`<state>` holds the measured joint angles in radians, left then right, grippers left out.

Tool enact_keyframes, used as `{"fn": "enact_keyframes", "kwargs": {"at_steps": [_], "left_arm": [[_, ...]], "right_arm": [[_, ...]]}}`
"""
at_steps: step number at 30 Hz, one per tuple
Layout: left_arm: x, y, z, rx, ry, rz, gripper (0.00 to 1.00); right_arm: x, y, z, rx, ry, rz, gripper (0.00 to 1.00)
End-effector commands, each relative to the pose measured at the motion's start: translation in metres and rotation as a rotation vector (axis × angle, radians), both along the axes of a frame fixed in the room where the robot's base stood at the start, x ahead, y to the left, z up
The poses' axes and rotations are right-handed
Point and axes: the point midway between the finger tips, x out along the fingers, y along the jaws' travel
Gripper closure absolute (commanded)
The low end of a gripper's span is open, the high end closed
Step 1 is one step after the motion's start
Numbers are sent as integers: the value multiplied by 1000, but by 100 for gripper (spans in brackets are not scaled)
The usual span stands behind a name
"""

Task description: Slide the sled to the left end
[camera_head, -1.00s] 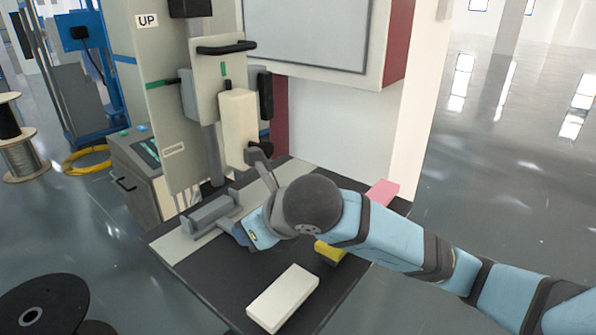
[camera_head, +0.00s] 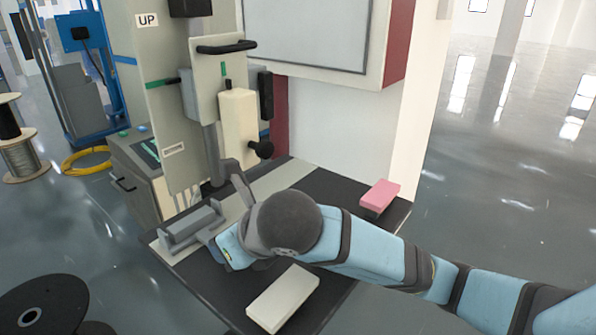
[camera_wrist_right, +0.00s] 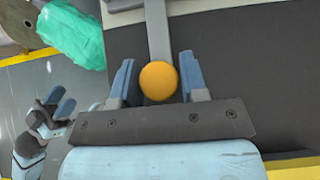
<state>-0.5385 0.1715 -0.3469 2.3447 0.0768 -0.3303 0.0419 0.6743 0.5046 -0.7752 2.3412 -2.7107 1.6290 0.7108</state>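The grey sled (camera_head: 193,228) sits at the left part of the light track on the dark table. In the right wrist view, an orange round knob (camera_wrist_right: 159,81) on a grey bar (camera_wrist_right: 158,35) lies between the two blue fingers of my right gripper (camera_wrist_right: 158,80). The fingers stand close on both sides of the knob and seem shut on it. In the head view my right arm and wrist hide those fingers and the knob. My left gripper (camera_wrist_right: 60,101) shows small at the left of the right wrist view, its fingers apart and empty; it is outside the head view.
A white block (camera_head: 283,299) lies on the table (camera_head: 235,295) near the front, close to my right forearm. A pink block (camera_head: 380,196) lies at the right back. A machine column with a cream housing (camera_head: 238,122) and black knob stands behind the track (camera_head: 285,178).

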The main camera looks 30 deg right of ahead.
Motion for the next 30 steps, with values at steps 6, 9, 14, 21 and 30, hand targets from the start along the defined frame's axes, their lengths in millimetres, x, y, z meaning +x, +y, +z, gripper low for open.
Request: {"fn": "enact_keyframes", "kwargs": {"at_steps": [6, 9, 14, 21, 30], "left_arm": [[0, 0, 0, 0, 0, 0, 57], [0, 0, 0, 0, 0, 0, 57], [0, 0, 0, 0, 0, 0, 57], [0, 0, 5, 0, 0, 0, 57], [0, 0, 20, 0, 0, 0, 57]], "right_arm": [[0, 0, 0, 0, 0, 0, 40], [0, 0, 0, 0, 0, 0, 40], [0, 0, 0, -1, 0, -1, 40], [0, 0, 8, 0, -1, -1, 40], [0, 0, 32, 1, -2, 0, 40]]}}
